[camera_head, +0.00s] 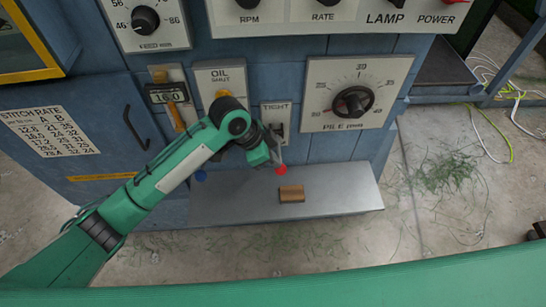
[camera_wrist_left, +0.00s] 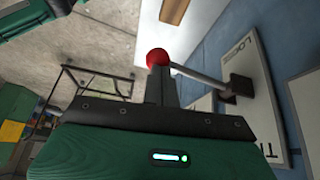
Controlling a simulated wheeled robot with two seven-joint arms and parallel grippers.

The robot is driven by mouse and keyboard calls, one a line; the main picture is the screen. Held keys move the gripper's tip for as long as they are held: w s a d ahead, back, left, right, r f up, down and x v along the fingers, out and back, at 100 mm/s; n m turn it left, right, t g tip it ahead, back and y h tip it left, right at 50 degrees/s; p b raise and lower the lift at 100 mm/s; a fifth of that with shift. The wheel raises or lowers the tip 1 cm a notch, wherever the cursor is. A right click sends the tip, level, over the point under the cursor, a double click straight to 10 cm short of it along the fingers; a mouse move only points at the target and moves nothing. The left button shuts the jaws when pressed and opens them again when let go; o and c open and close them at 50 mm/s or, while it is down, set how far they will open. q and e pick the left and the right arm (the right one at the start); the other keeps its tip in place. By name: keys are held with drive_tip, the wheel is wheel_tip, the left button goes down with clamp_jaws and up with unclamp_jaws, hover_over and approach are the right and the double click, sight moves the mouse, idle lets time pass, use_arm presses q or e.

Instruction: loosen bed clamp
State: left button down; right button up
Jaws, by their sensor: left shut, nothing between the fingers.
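The bed clamp is a lever with a red ball knob (camera_head: 281,170), low on the blue machine front. Its small plate (camera_head: 276,108) reads TIGHT at the top in the head view. In the left wrist view the red knob (camera_wrist_left: 157,58) sits on a grey rod (camera_wrist_left: 197,77) that runs to a dark pivot block (camera_wrist_left: 238,87) on a white plate (camera_wrist_left: 245,65) with partly visible lettering. My left gripper (camera_head: 276,160) is shut and empty, its fingertips (camera_wrist_left: 161,75) right at the knob. I cannot tell whether they touch it. My right gripper is not in view.
A grey ledge (camera_head: 345,192) juts out below, with a brown block (camera_head: 291,193) on it. The pile dial (camera_head: 353,103) is to the right, the oil plate (camera_head: 221,77) and a 16.0 display (camera_head: 167,93) to the left.

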use_arm(q)
drive_tip(key=shift+s+f+t, duration=0.1)
drive_tip(key=shift+f+t, duration=0.2)
drive_tip(key=shift+f, duration=0.15)
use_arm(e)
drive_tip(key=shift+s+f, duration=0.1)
use_arm(q)
wheel_tip(320, 180, down, 5)
drive_tip(key=m+t+p, duration=0.1)
drive_tip(key=t, duration=0.2)
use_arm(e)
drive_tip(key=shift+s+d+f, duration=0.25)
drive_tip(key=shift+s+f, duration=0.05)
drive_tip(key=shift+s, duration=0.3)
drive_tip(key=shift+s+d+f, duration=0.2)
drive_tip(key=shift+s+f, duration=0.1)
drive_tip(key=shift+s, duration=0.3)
